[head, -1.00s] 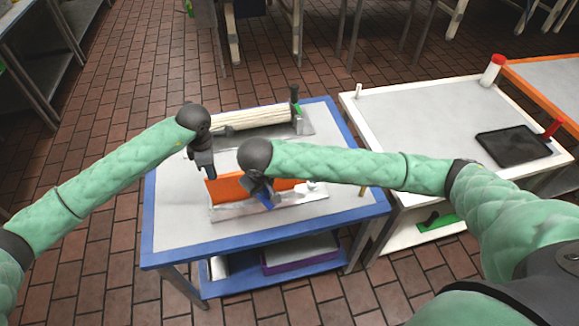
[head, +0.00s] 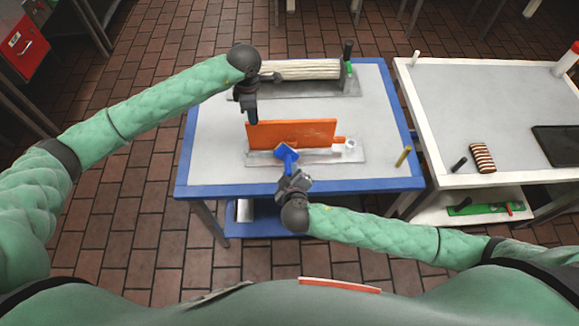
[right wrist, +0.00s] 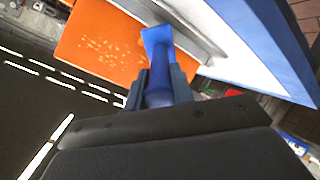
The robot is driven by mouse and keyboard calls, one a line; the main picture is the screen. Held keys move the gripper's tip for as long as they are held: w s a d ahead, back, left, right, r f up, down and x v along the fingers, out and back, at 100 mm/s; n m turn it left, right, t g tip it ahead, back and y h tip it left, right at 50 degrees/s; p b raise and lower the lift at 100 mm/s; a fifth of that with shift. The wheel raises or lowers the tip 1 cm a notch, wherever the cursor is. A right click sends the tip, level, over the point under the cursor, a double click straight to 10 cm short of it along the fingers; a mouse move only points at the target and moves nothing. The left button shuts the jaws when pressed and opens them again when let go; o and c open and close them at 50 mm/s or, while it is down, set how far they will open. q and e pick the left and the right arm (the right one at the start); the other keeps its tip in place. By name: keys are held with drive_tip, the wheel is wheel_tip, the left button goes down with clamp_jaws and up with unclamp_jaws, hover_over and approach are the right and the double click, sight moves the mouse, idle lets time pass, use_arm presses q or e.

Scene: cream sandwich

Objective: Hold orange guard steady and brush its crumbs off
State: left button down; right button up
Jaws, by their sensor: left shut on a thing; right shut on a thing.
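The orange guard (head: 305,132) stands upright on a grey metal base plate (head: 325,157) on the blue-edged table. My left gripper (head: 252,118) is shut on the guard's upper left corner. My right gripper (head: 291,174) is shut on the handle of a blue brush (head: 285,153), just in front of the guard. In the right wrist view the brush (right wrist: 157,45) overlaps the guard (right wrist: 100,62), and whether it touches is unclear. Pale crumbs (right wrist: 112,48) are scattered on the guard's face there. My right fingers (right wrist: 160,85) clasp the handle.
A cream roll (head: 298,69) in a metal holder lies behind the guard. A short yellow-brown peg (head: 403,156) stands to the right on the blue-edged table (head: 385,182). A white-edged table (head: 440,110) at right holds a striped block (head: 482,157) and a dark tray (head: 560,145).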

drive_tip(key=shift+s+d+f+t, duration=0.15)
drive_tip(key=shift+s+f+t, duration=0.35)
drive_tip(key=shift+t, duration=0.3)
drive_tip(key=shift+s+a+t, duration=0.5)
drive_tip(key=shift+s+t, duration=1.4)
drive_tip(key=shift+s, duration=0.45)
drive_tip(key=shift+m+h, duration=0.4)
drive_tip(key=shift+w+f, duration=0.15)
drive_tip(key=shift+w, duration=1.1)
drive_tip(key=shift+w+f, duration=0.1)
drive_tip(key=shift+w, duration=2.05)
drive_tip(key=shift+d, duration=0.1)
